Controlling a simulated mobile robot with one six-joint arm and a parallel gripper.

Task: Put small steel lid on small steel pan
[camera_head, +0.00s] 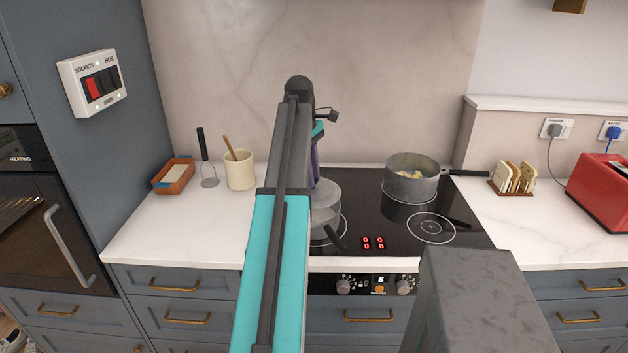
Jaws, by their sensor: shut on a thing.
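The small steel lid (326,194) shows as a grey disc just above and behind the pan's opening. I cannot tell whether it touches the rim. My gripper (315,174) is right over the lid, mostly hidden behind my arm, and is shut on the lid. Its fingertips and the lid's knob are hidden.
A larger steel pot (411,184) with food stands on the back right of the hob (462,222). A toast rack (512,179) and red toaster (605,190) are to the right. A utensil crock (240,172), masher (207,170) and terracotta dish (172,178) are left. The front right ring is clear.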

